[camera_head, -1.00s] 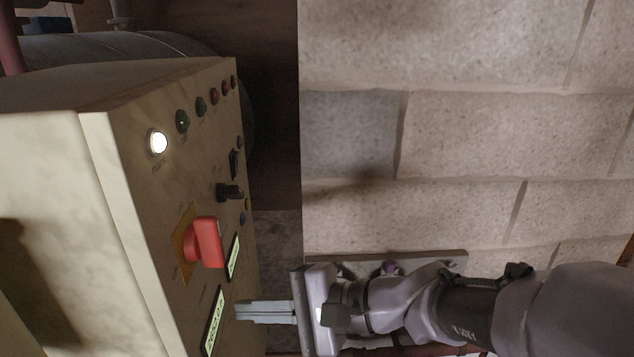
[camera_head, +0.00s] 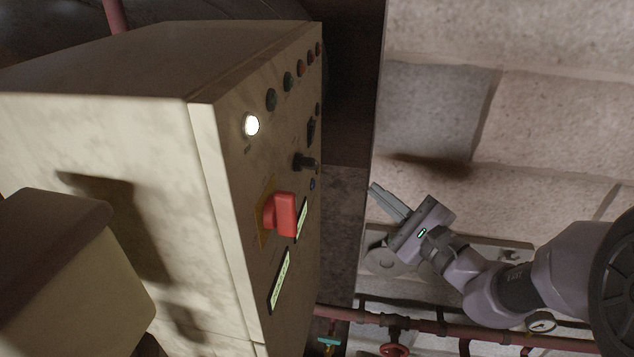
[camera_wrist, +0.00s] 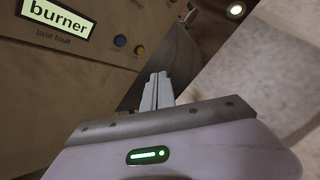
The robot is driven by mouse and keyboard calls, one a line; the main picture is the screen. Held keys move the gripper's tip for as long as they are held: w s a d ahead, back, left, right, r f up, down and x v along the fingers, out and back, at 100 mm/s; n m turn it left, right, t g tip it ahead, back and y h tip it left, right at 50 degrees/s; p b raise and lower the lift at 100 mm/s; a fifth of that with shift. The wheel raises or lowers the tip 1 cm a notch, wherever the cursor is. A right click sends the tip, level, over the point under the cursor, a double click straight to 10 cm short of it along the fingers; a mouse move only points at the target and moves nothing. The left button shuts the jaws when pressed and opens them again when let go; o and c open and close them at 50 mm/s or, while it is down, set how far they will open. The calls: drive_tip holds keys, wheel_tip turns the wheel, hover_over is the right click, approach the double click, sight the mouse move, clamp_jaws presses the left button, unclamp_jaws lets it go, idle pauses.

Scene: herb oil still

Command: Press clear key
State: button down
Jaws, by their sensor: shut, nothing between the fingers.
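The control panel (camera_head: 280,225) of a beige cabinet fills the left half of the head view. In the wrist view the panel (camera_wrist: 60,85) carries a blue button (camera_wrist: 120,41) and a smaller yellow button (camera_wrist: 139,50), right of a lit display (camera_wrist: 57,17) reading "burner" above the label "last fault". I cannot read which button is the clear key. The blue button also shows small in the head view (camera_head: 312,184). My gripper (camera_head: 374,188) is shut and empty, right of the panel and apart from it; its fingers also show in the wrist view (camera_wrist: 158,78).
A red switch handle (camera_head: 284,213), a black knob (camera_head: 305,162), a lit white lamp (camera_head: 251,125) and several dark lamps sit on the panel. A stone wall (camera_head: 440,110) stands behind my arm. Red pipes with a valve wheel (camera_head: 394,349) run low.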

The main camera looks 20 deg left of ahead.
drive_tip(key=s+a+p, duration=0.1)
drive_tip(key=s+a, duration=0.1)
drive_tip(key=a, duration=0.6)
drive_tip(key=shift+a, duration=0.15)
idle(1.8)
drive_tip(key=shift+s+a, duration=0.15)
drive_tip(key=shift+a, duration=0.3)
drive_tip(key=shift+a, duration=0.35)
idle(0.5)
drive_tip(key=shift+d, duration=0.15)
drive_tip(key=shift+d+b, duration=0.4)
drive_tip(key=shift+d, duration=0.25)
drive_tip(key=shift+w+d+b, duration=0.25)
drive_tip(key=shift+d, duration=0.55)
drive_tip(key=shift+w+d+b, duration=0.2)
drive_tip(key=shift+d+b, duration=0.05)
drive_tip(key=shift+d, duration=0.55)
drive_tip(key=shift+w+d+b, duration=0.25)
drive_tip(key=shift+d, duration=0.55)
